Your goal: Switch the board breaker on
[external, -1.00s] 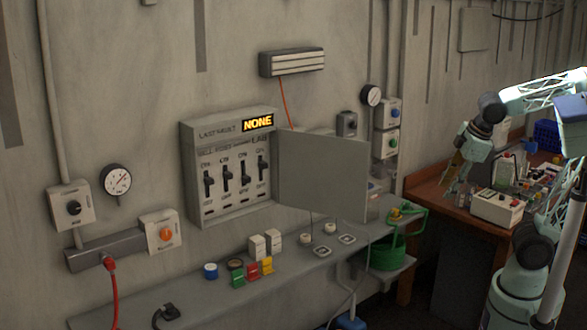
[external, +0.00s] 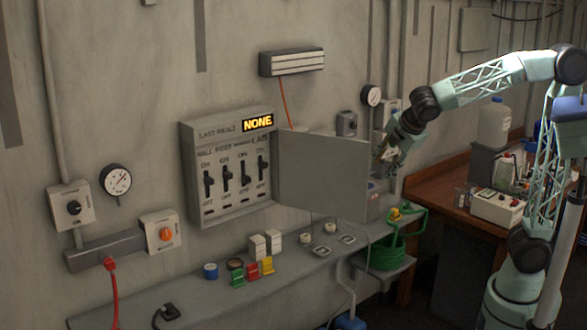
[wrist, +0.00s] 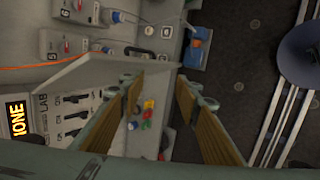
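The grey breaker board (external: 226,122) is on the wall, with a lit "NONE" display and a row of black lever switches (external: 226,178) marked ON above and OFF below. The small labels are hard to read, so I cannot tell which lever is the board breaker or how each is set. Its door (external: 322,178) stands open to the right. My gripper (external: 382,160) is just right of the door's outer edge, apart from the levers. In the wrist view my gripper (wrist: 157,90) is open and empty, and the board (wrist: 75,110) shows at left, partly hidden.
The open door stands between my gripper and the levers. A shelf (external: 190,292) below carries small coloured blocks and sockets. Rotary switches (external: 72,208), gauges and an orange cable are on the wall.

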